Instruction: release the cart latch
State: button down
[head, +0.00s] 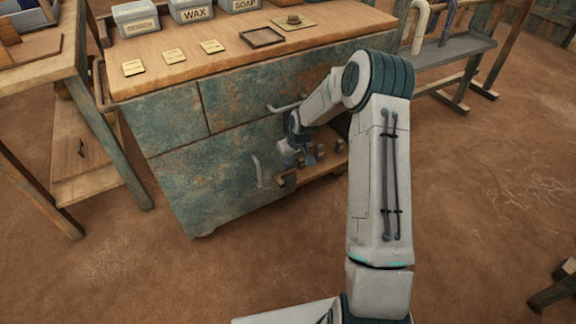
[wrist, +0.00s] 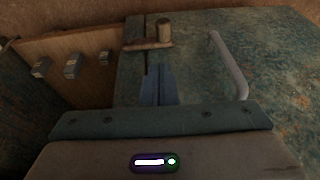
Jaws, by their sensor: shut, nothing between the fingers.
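The cart (head: 220,160) is a worn blue-green cabinet with a wooden top. What looks like its latch (wrist: 148,45) is a brown bar with an upright peg, at the edge between the blue-green panel and an open wooden compartment. In the head view a small brown piece (head: 288,181) that seems to be the same latch sits just below my gripper (head: 287,160). In the wrist view my gripper (wrist: 158,72) is shut and empty, its bluish fingers pointing toward the latch. I cannot tell whether they touch it.
A pale bar handle (wrist: 229,65) is right of my fingers in the wrist view. Small grey blocks (wrist: 73,66) line the wooden compartment wall. Another handle (head: 286,105) is above my gripper. A wooden table (head: 62,60) stands left and a bench (head: 452,48) right.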

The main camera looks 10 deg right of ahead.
jog(key=b, duration=0.4)
send_near(283, 182)
jog(key=x, duration=0.5)
jog(key=shift+w, duration=0.35)
jog(key=shift+a+f, duration=0.2)
jog(key=shift+f, duration=0.55)
